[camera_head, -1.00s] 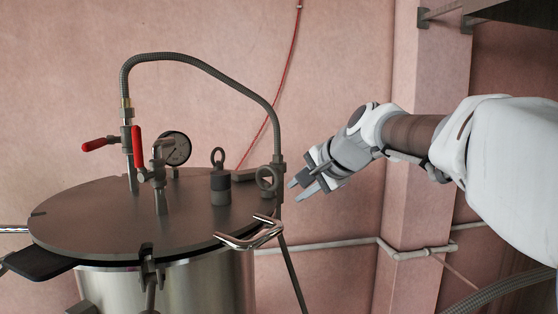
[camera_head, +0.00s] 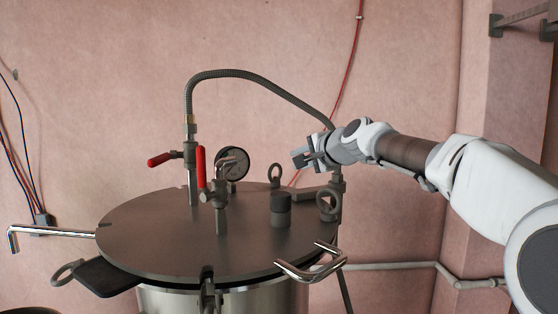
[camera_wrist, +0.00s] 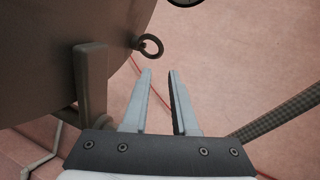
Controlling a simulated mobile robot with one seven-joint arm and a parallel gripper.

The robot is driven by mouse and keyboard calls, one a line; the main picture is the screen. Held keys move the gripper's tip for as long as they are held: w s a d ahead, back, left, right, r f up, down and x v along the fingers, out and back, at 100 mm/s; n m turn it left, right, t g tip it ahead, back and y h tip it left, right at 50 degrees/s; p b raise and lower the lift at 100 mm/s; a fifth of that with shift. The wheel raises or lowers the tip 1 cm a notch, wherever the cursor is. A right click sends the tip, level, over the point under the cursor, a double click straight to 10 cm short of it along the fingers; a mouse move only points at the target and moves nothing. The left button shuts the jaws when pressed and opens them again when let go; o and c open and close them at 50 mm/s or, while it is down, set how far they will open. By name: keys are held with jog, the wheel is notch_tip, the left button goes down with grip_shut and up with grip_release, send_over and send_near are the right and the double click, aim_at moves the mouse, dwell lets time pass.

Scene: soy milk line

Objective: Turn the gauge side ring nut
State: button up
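The ring nut on the gauge side (camera_head: 274,173) stands upright at the back of the lid, right of the round pressure gauge (camera_head: 235,162). A dark grey ring nut also shows in the wrist view (camera_wrist: 152,47) at the lid's edge, just beyond my fingertips; it looks like the same one. My gripper (camera_head: 298,158) hovers above the lid's back right, a little right of and above this ring nut. In the wrist view its two fingers (camera_wrist: 160,72) are apart with nothing between them. The ring nut is not touched.
A second ring nut (camera_head: 328,204) stands at the lid's right edge, near a dark cylinder (camera_head: 281,208). The braided hose (camera_head: 262,84) arches down beside my wrist. Red-handled valves (camera_head: 201,168) rise from the round lid (camera_head: 150,225). A chrome handle (camera_head: 310,267) juts out at the front.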

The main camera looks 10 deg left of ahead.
aim_at(276, 166)
jog(key=p+x, duration=0.4)
jog(key=x, duration=0.7)
jog(key=shift+w+a+f+p, duration=0.2)
jog(key=shift+w+a+p, duration=0.05)
jog(key=shift+w+p, duration=0.05)
grip_shut()
